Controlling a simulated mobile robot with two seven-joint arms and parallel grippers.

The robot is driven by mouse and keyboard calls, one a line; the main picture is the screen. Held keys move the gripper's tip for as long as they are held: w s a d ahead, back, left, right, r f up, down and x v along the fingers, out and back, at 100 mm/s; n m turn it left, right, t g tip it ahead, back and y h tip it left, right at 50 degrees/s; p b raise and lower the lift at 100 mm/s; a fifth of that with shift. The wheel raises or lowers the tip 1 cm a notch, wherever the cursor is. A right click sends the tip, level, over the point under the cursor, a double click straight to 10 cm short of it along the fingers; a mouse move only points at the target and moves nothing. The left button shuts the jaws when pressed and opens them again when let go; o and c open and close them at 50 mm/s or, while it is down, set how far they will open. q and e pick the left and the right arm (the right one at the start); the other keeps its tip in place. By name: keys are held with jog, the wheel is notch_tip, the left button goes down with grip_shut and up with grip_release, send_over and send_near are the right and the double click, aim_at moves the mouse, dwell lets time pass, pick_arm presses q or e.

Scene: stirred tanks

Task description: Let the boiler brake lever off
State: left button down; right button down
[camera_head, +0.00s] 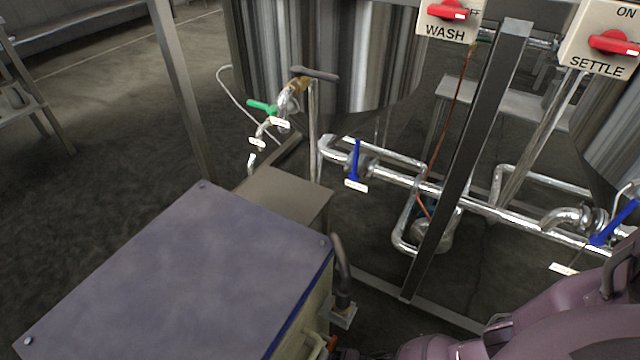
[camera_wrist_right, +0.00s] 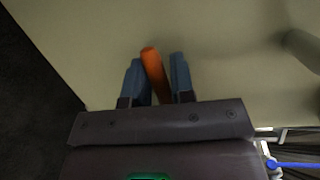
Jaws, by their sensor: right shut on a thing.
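The boiler (camera_head: 180,270) is a box with a blue-grey top in the lower left of the head view. A small orange lever (camera_head: 332,342) shows at its right side, low at the frame's bottom edge; I take it to be the brake lever. In the right wrist view the orange lever (camera_wrist_right: 151,66) stands between the two blue-grey fingers of my right gripper (camera_wrist_right: 158,80), tilted slightly, its tip beyond the fingertips. The gripper is shut on it, close to the boiler's cream side wall (camera_wrist_right: 215,45). The lever's base is hidden. My left gripper is not in view.
A bent dark hose (camera_head: 341,265) rises by the boiler's right corner. Behind stand steel tanks (camera_head: 330,60) with pipes, blue-handled valves (camera_head: 356,160) and a green-handled tap (camera_head: 262,106). A dark frame post (camera_head: 470,150) stands right of the boiler.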

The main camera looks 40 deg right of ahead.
jog(key=shift+w+a+r+t, duration=0.15)
jog(key=shift+w+r+t, duration=0.15)
jog(key=shift+w+r, duration=0.65)
jog(key=shift+w+f, duration=0.1)
jog(key=c, duration=1.1)
grip_release()
jog(key=shift+v, duration=1.15)
jog(key=v, duration=1.1)
jog(key=shift+s+a+p, duration=0.2)
jog(key=shift+s+p, duration=0.1)
jog(key=shift+p, duration=0.05)
